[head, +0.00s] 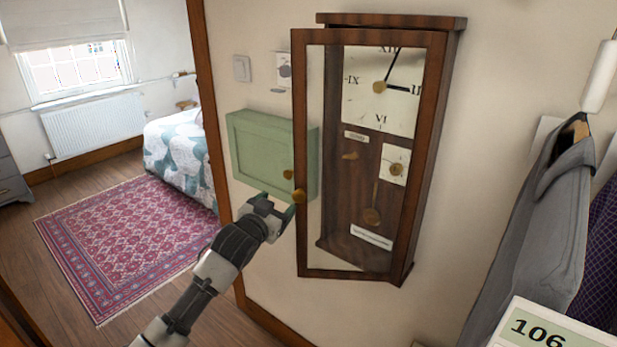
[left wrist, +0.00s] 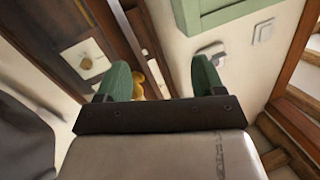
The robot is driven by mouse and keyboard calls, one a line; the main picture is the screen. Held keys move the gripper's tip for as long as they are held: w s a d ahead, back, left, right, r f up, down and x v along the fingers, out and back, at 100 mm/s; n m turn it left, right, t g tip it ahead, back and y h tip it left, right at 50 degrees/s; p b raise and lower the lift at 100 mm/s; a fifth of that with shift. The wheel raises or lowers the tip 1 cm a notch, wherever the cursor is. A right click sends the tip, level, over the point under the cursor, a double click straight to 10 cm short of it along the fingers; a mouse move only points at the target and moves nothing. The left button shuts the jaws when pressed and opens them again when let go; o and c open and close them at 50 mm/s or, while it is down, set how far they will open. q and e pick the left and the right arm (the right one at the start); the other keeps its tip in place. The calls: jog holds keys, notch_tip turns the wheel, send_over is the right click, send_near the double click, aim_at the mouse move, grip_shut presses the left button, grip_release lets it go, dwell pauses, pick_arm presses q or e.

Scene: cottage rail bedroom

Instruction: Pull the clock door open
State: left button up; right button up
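The wall clock has a dark wooden case (head: 391,20) with a white dial and a brass pendulum. Its glazed clock door (head: 299,110) stands slightly ajar, its left edge out from the case. A round brass knob (head: 299,196) sits on the door's left stile. My left gripper (head: 281,205) is at the knob, from the lower left. In the left wrist view its two green fingers (left wrist: 161,78) are spread apart. The knob (left wrist: 152,84) shows between them, nearer the left finger; contact cannot be told. My right gripper is not in view.
A green wall cabinet (head: 262,150) hangs just left of the clock, behind my left gripper. Grey coat (head: 535,230) hangs at the right, beside a card marked 106 (head: 545,330). A doorway at the left opens onto a bed (head: 180,155) and red rug (head: 125,235).

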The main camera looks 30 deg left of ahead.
pick_arm(q)
jog(key=shift+a+r, duration=0.15)
jog(key=shift+r, duration=0.5)
jog(key=s+d+b, duration=0.2)
jog(key=s+b, duration=0.2)
jog(key=s, duration=0.6)
jog(key=shift+s+f, duration=0.3)
jog(key=shift+s, duration=0.1)
